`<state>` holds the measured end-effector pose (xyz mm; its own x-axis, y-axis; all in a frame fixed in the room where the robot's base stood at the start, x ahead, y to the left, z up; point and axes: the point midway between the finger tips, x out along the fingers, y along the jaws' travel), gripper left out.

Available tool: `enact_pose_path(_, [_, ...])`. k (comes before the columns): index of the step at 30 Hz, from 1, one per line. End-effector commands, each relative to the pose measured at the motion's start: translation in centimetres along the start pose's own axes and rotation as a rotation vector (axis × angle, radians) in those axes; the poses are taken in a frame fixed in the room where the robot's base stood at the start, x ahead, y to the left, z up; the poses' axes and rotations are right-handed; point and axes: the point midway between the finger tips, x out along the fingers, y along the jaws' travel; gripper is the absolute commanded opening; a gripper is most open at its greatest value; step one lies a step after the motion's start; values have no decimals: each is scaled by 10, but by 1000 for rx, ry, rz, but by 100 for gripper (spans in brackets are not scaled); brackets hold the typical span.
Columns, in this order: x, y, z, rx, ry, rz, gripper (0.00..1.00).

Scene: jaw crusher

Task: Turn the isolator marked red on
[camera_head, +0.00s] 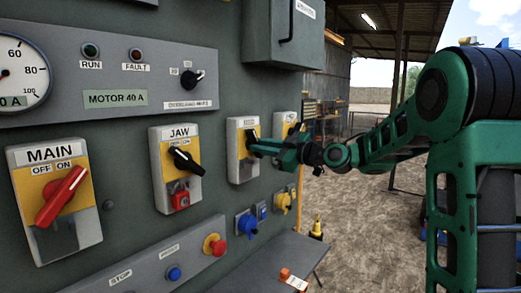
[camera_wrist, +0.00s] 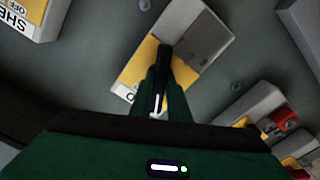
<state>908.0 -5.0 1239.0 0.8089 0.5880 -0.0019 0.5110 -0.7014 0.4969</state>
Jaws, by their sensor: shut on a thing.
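The MAIN isolator (camera_head: 53,205) is at left in the head view, with a red handle (camera_head: 62,196) slanting up toward its ON mark. The JAW isolator (camera_head: 174,165) has a slanted black handle (camera_head: 186,161) and a red padlock-like part (camera_head: 180,199) below it. Right of it is a third yellow-and-grey isolator (camera_head: 236,165), its label too small to read. My gripper (camera_head: 256,146) is shut on this isolator's black handle. In the wrist view, the fingers (camera_wrist: 158,92) close around the handle (camera_wrist: 165,56); their grip hides part of the isolator face (camera_wrist: 203,42).
A fourth isolator (camera_head: 282,128) sits just right of my gripper. Blue and yellow sockets (camera_head: 247,224) lie below. A button strip with a red stop button (camera_head: 215,245) runs along the lower panel. A grey cabinet (camera_head: 283,30) juts out above. Open ground lies at right.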

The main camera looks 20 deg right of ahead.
Motion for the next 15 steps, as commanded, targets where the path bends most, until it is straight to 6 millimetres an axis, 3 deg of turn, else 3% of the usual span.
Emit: enact_pose_path(15, [0,2,-1,488,3,4,0])
